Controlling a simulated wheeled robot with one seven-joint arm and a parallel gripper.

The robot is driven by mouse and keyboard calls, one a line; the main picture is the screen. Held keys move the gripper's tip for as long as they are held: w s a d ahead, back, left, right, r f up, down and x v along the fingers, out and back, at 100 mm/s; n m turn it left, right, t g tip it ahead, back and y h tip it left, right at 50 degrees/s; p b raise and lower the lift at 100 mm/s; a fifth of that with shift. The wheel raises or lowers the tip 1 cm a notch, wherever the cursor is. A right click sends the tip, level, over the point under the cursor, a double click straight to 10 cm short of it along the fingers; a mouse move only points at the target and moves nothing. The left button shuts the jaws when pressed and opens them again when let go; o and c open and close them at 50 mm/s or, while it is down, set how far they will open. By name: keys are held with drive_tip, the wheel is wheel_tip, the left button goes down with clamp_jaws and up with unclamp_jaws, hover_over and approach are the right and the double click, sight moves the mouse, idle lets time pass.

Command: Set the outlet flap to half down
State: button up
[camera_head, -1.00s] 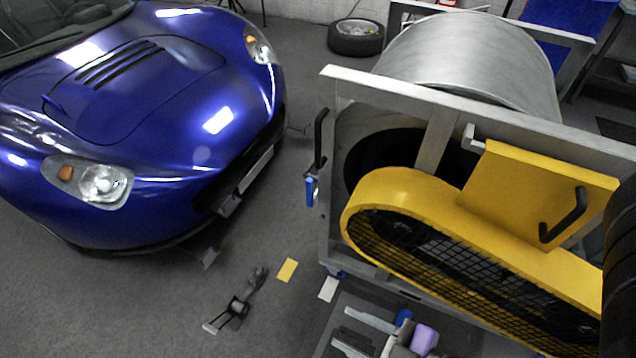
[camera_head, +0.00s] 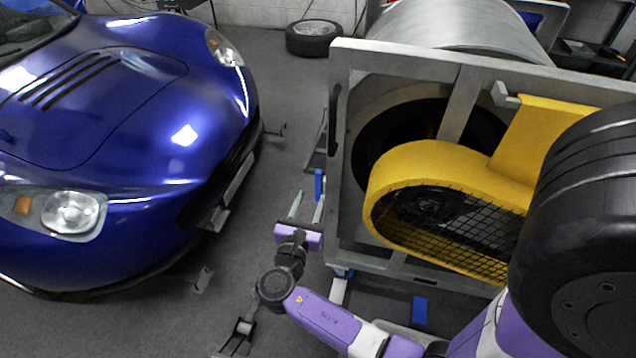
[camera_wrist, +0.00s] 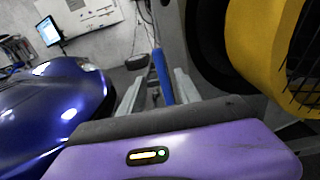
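My gripper (camera_head: 307,207) is open and empty, low beside the left edge of the machine's grey frame (camera_head: 338,130). In the wrist view its two fingers (camera_wrist: 157,92) stand apart, with a blue handle (camera_wrist: 162,75) ahead and between their lines. In the head view this blue handle (camera_head: 319,185) hangs upright at the frame's left side, just beyond the fingertips. I see no contact. A grey plate (camera_head: 317,158) juts out beside it; I cannot tell whether this is the outlet flap or how it is set.
The blue car (camera_head: 120,130) fills the left side. The yellow belt guard (camera_head: 440,165) is on the machine. A loose tyre (camera_head: 314,38) lies on the floor behind. Bare floor (camera_head: 285,110) separates car and machine.

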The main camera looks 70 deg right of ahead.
sight(318, 180)
drive_tip(key=d, duration=0.8)
drive_tip(key=shift+w+r+b, duration=0.25)
drive_tip(key=shift+b, duration=0.15)
drive_tip(key=shift+c, duration=0.4)
clamp_jaws()
idle(0.7)
